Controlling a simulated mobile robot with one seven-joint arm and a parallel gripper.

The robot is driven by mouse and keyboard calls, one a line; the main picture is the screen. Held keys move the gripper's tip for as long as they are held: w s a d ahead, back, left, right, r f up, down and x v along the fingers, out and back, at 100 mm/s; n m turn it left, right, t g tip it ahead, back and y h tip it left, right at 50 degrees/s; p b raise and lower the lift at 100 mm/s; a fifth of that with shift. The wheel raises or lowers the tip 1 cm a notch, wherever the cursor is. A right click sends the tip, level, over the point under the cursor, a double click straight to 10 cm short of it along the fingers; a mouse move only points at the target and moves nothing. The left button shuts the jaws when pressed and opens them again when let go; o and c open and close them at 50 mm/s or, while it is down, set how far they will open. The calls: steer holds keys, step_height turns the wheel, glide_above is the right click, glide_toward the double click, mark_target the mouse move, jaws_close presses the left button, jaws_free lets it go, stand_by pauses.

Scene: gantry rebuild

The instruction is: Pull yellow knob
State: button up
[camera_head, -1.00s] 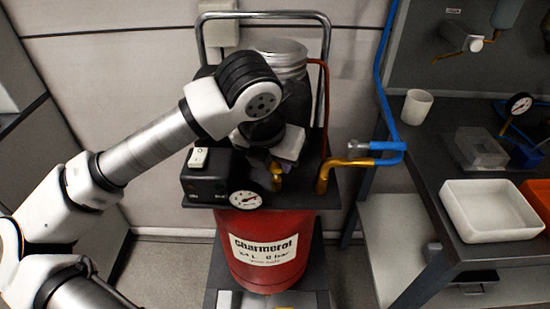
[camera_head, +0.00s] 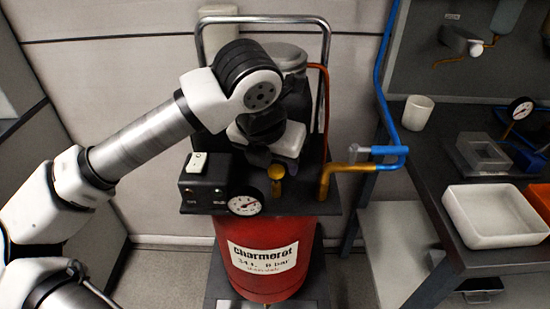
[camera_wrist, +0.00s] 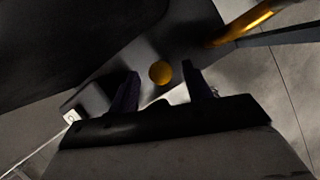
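The yellow knob (camera_head: 276,172) stands on a short stem at the front of the black top plate, above the red tank (camera_head: 265,260). My gripper (camera_head: 258,156) is just left of and behind the knob in the head view, with its fingertips dark and hard to make out. In the wrist view, the round knob (camera_wrist: 160,72) lies between the lines of my two dark fingers (camera_wrist: 163,86), slightly beyond them. The fingers are spread wide, with a gap on both sides of the knob. Nothing is held.
A black switch box (camera_head: 205,183) and a pressure gauge (camera_head: 244,205) sit left of the knob. A brass pipe (camera_head: 325,183) with a blue-handled valve (camera_head: 377,152) rises to its right. Behind is a metal handle frame (camera_head: 327,75). A white tray (camera_head: 490,215) stands on the right bench.

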steer(key=shift+r, duration=0.1)
steer(key=v, duration=1.3)
steer(key=shift+s+r+b, duration=0.25)
steer(key=shift+b, duration=0.1)
